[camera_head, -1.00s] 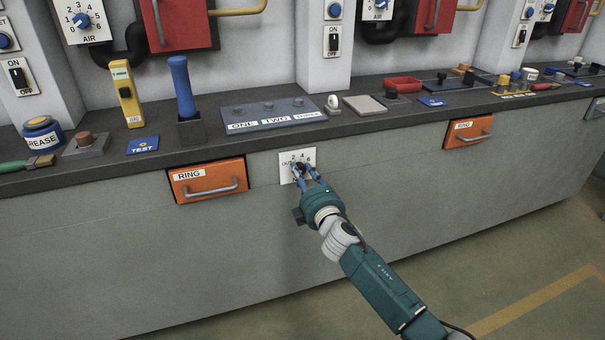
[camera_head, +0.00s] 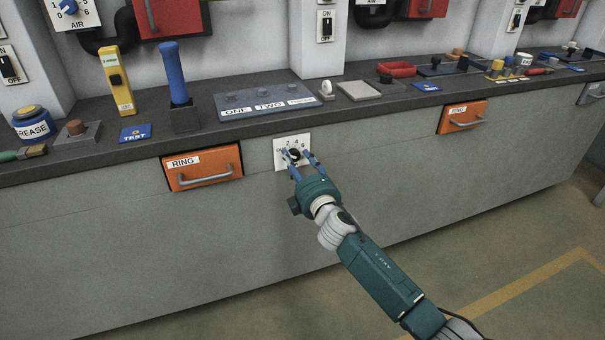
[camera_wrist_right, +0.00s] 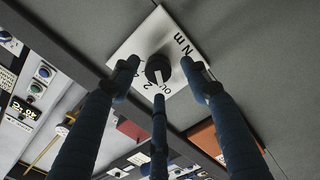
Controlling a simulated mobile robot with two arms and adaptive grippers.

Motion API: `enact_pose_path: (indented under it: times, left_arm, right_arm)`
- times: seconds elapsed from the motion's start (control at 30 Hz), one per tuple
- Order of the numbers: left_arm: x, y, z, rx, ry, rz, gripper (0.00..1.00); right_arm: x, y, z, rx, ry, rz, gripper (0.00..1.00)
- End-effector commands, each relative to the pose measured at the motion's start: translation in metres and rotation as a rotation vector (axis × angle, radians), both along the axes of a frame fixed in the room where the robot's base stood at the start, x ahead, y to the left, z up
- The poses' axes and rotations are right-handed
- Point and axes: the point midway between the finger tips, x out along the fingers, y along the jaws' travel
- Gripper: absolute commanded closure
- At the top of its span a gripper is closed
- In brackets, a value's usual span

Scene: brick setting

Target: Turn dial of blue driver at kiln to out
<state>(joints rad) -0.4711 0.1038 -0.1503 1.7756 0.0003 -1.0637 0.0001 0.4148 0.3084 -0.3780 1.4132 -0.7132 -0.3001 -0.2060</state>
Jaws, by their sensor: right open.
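A white dial plate (camera_head: 279,142) with a small black knob (camera_head: 294,154) sits on the grey front of the counter, right of an orange RING drawer. My right gripper (camera_head: 299,157) is open, its blue fingers spread around the knob. In the right wrist view, the black knob (camera_wrist_right: 158,68) lies between the dark fingers, apart from them as far as I can see. A light mark shows on the knob near the OUT lettering; fingers hide part of the scale. A blue-handled driver (camera_head: 172,72) stands upright in a dark block on the counter. My left gripper is out of view.
The orange RING drawer (camera_head: 203,168) is shut, and another orange drawer (camera_head: 463,117) is to the right. On the counter are a yellow tool (camera_head: 117,84), a ONE-TWO-THREE panel (camera_head: 262,96) and a grease tin (camera_head: 32,123). The floor in front is clear.

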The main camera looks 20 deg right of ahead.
Motion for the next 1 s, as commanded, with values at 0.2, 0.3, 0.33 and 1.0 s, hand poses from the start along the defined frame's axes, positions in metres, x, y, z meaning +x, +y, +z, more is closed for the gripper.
enact_pose_path:
  times: [0.2,0.3,0.33,1.0]
  left_arm:
    - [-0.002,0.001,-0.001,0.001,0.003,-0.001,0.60]
    - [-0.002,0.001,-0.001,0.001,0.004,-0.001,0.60]
    - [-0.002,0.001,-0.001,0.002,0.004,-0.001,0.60]
    - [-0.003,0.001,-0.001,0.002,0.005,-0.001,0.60]
  right_arm:
    - [-0.045,0.000,-0.002,-0.002,0.002,0.004,0.54]
    - [-0.066,0.000,-0.002,0.000,0.002,0.006,0.54]
    - [-0.072,0.000,-0.001,0.000,0.002,0.006,0.54]
    - [-0.106,0.000,0.001,-0.002,-0.002,0.006,0.54]
